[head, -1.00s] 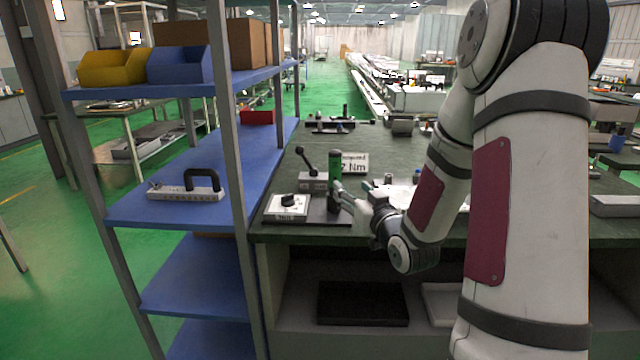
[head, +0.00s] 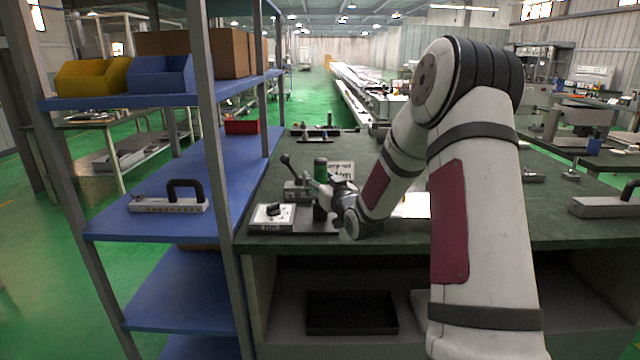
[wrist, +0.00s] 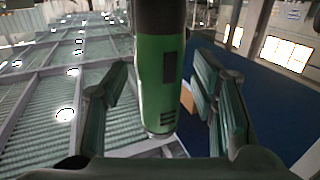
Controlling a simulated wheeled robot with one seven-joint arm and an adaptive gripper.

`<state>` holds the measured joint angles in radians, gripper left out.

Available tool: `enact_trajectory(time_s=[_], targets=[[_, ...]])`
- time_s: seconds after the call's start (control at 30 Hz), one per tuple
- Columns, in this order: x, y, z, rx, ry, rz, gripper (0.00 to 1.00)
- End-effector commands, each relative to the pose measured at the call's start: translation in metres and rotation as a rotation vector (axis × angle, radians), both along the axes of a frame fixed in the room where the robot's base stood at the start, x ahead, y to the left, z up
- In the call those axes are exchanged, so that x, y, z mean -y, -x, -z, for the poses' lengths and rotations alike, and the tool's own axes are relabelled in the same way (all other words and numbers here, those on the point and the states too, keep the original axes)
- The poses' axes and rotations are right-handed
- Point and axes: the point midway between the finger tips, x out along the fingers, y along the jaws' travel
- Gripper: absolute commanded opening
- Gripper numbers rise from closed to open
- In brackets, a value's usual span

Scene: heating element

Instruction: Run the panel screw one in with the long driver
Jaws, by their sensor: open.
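A green and black upright cylindrical tool, which looks like the long driver (head: 320,170), stands at the left of the green workbench. My gripper (head: 323,192) is at it, with the fingers around its lower part. In the wrist view my gripper (wrist: 160,95) is open, with a finger on each side of the green driver body (wrist: 157,75) and gaps visible on both sides. A bright white flat piece (head: 412,206), possibly the panel, lies on the bench, partly hidden by my arm. I cannot make out panel screw one.
A white box with a black knob (head: 272,216) and a grey block with a lever (head: 297,190) stand close left of the driver. A blue shelf rack (head: 160,228) borders the bench on the left.

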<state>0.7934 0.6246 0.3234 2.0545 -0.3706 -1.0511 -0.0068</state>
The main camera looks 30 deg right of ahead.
Motion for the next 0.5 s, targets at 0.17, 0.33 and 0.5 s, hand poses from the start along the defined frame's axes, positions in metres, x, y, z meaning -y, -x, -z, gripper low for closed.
enact_trajectory(time_s=[0.17, 0.33, 0.5], targets=[[0.0007, -0.0033, -0.0003, 0.001, 0.0, 0.0, 0.53], [0.0005, -0.0031, -0.0004, 0.001, 0.0, 0.0, 0.37], [0.0004, -0.003, -0.0004, 0.001, 0.0, 0.0, 0.0]])
